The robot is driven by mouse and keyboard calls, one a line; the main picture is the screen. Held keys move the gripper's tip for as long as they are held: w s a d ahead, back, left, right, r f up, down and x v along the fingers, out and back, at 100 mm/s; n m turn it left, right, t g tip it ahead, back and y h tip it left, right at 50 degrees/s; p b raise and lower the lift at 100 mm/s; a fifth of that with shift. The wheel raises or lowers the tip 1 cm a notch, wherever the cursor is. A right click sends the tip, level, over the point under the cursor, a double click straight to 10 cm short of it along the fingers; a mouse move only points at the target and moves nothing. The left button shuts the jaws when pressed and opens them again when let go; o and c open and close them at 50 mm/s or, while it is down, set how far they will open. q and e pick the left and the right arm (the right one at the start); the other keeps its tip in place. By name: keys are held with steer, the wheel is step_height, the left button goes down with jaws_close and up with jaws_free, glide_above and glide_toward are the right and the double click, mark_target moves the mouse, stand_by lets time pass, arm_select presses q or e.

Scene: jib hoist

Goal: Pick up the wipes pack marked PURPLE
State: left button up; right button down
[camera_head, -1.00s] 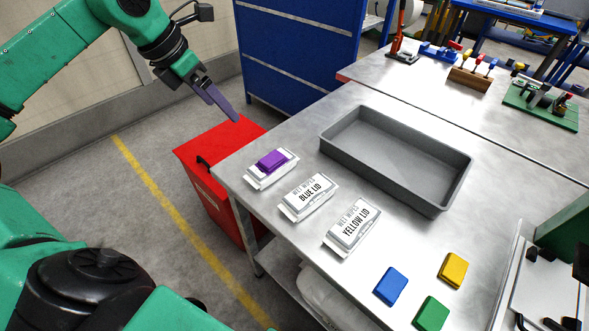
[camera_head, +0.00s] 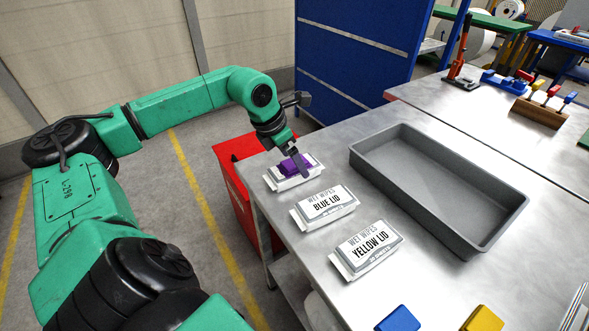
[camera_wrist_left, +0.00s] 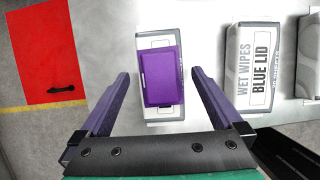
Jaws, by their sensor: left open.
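The wipes pack with a purple lid (camera_head: 284,183) lies at the table's left edge; any lettering on it is covered by the lid. In the left wrist view the purple lid (camera_wrist_left: 162,79) sits on the white pack (camera_wrist_left: 159,33), between and ahead of my open fingers. My left gripper (camera_head: 298,172) is above this pack in the head view, partly covering it. In the wrist view the left gripper (camera_wrist_left: 163,90) has one finger on each side with gaps to the pack. The packs marked BLUE LID (camera_head: 325,205) and YELLOW LID (camera_head: 366,249) lie beside it.
A grey tray (camera_head: 440,188) stands right of the packs. A blue lid (camera_head: 398,319) and a yellow lid (camera_head: 483,319) lie at the front. A red cabinet (camera_head: 237,150) stands beside the table's left edge. A blue cabinet (camera_head: 350,50) stands behind.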

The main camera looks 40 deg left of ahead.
arm_select(q)
steer(key=x, duration=0.2)
steer(key=shift+w+d+f+p, duration=0.1)
steer(key=shift+d+f+p, duration=0.1)
steer(key=shift+f+p, duration=0.15)
steer(key=shift+w+a+f, duration=0.1)
steer(key=shift+f, duration=0.25)
steer(key=c, duration=1.3)
steer(key=shift+r, duration=0.15)
